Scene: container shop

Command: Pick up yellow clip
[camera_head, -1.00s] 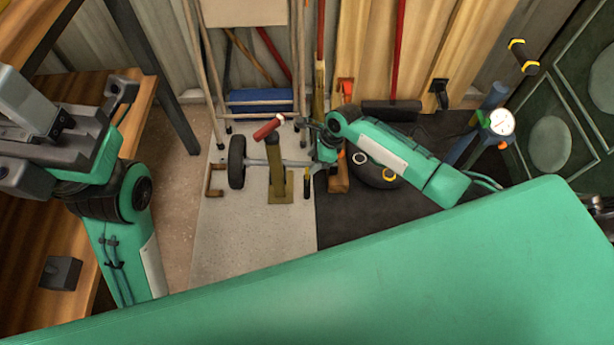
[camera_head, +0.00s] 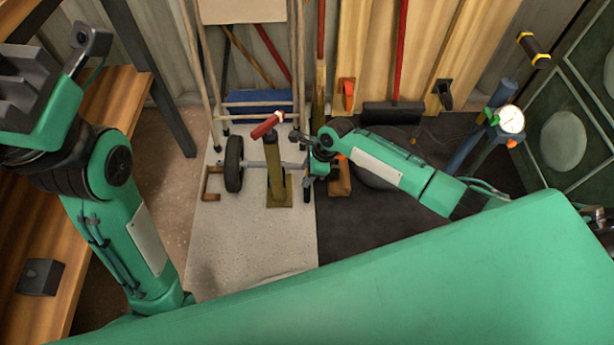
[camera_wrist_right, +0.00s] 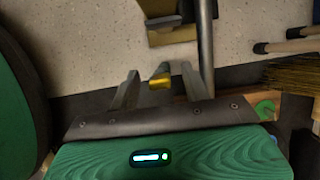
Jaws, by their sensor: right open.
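A small yellow clip (camera_wrist_right: 160,82) shows in the right wrist view, between the two grey fingers of my right gripper (camera_wrist_right: 159,88). The fingers are spread, with a visible gap at the right finger; I cannot tell whether the left finger touches the clip. In the head view my right gripper (camera_head: 306,160) hangs low near the wheeled bar, and I cannot make out the clip there. My left arm is at the left over the wooden shelf; its gripper (camera_head: 25,95) is partly cut off and its fingers are not distinguishable.
A brass post with a red handle (camera_head: 268,127) stands left of my right gripper. A black wheel (camera_head: 234,163) is further left. A dark tyre (camera_head: 375,178) lies partly hidden under my right arm. A pump with a white gauge (camera_head: 510,120) stands at right.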

